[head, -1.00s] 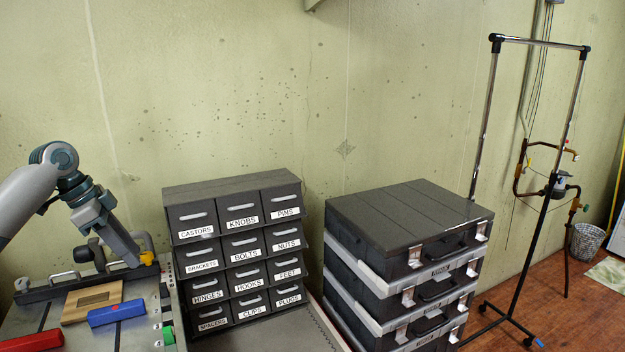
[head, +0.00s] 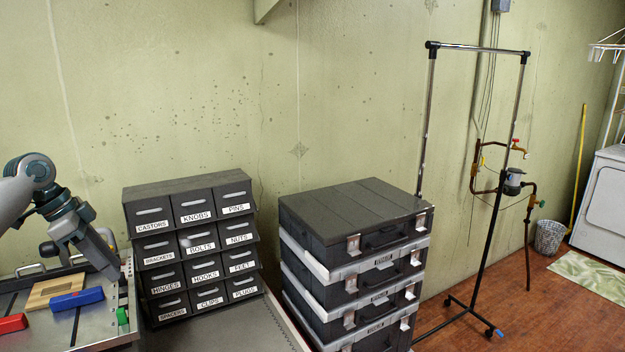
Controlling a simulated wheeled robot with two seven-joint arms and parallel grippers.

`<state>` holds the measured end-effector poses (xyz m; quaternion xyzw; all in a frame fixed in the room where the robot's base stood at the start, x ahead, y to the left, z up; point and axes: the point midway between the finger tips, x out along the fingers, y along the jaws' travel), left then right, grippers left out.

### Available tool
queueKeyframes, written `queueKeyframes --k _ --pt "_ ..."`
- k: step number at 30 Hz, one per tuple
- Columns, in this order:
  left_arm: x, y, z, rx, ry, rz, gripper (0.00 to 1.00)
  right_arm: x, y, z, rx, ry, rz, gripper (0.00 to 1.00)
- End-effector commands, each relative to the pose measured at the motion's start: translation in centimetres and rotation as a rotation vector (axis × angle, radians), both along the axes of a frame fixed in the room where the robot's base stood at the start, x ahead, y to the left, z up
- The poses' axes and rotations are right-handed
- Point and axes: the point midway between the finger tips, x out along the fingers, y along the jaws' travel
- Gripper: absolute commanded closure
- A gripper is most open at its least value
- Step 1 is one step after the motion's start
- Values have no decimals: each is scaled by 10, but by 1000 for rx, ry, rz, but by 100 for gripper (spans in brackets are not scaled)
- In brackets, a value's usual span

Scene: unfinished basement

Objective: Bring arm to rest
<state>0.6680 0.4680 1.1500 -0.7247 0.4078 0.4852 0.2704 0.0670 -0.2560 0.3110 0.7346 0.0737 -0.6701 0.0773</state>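My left arm comes in from the left edge of the head view, bent at a grey and teal joint. My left gripper (head: 112,272) points down and to the right over the metal work surface (head: 100,334), close to the left side of the drawer cabinet (head: 194,248). Its fingers are small and dark here, so I cannot tell whether they are open or shut. I see nothing clearly held in it. My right gripper is not in view.
A wooden block (head: 42,298), blue block (head: 77,299), red block (head: 12,323) and green piece (head: 122,316) lie on the work surface. A stack of black cases (head: 352,212) stands right of the cabinet. A clothes rack (head: 477,47), bin (head: 549,237) and white appliance (head: 602,205) are farther right.

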Motion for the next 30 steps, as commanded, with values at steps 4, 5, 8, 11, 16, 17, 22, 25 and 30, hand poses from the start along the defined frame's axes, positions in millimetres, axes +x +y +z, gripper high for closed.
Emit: queueKeyframes --k 4,5,8,11,16,17,22,25,30 --pt "0 -1 -2 1 2 -1 68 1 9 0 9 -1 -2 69" --pt "0 -3 -6 4 5 -3 68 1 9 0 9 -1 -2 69" --pt "1 -8 -14 12 10 -5 68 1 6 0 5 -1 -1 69" --pt "1 -14 -25 22 16 -8 68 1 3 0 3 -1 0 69" --pt "1 -26 -45 40 28 -13 68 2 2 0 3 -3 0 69" --pt "0 -30 -51 44 31 -16 68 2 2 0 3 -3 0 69" --pt "-3 -50 -85 70 47 -23 68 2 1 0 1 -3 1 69" --pt "-7 -65 -111 86 56 -28 68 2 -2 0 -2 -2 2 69" --pt "-23 -103 -171 115 72 -36 68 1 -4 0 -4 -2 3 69"
